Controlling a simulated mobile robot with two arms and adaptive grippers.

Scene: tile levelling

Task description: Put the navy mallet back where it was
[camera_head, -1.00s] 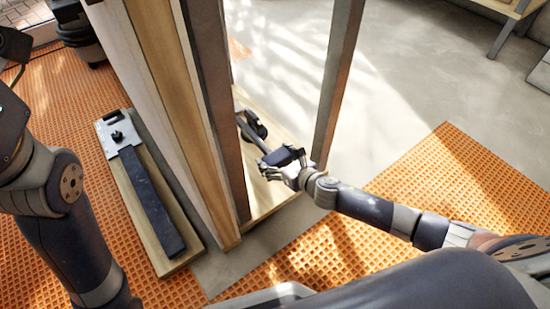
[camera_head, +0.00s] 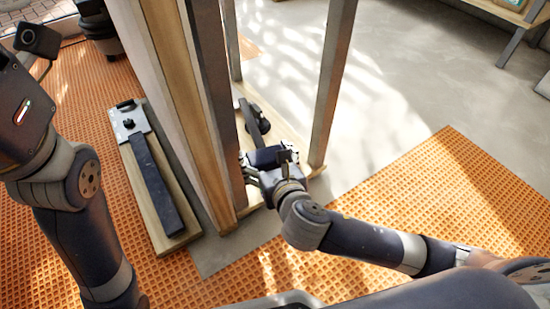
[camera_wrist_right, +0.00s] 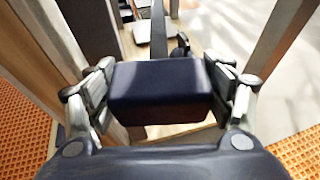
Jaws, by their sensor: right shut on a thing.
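My right gripper (camera_head: 268,165) is shut on the navy mallet (camera_head: 266,156), between the uprights of a wooden rack with a low pale shelf (camera_head: 305,172). In the right wrist view the mallet's navy block head (camera_wrist_right: 160,92) sits between the two fingers of the right gripper (camera_wrist_right: 160,95). A dark bar, seemingly its handle, runs away from the head over the shelf. I cannot tell whether the mallet touches the shelf. My left arm shows at the left, but its fingers are out of view.
A dark rounded item (camera_head: 258,120) lies farther back on the shelf. Tall wooden panels (camera_head: 165,100) stand left of the gripper, and a slim post (camera_head: 333,85) stands right. A wooden board (camera_head: 150,205) with a dark strip and metal plate lies left. Open floor extends right.

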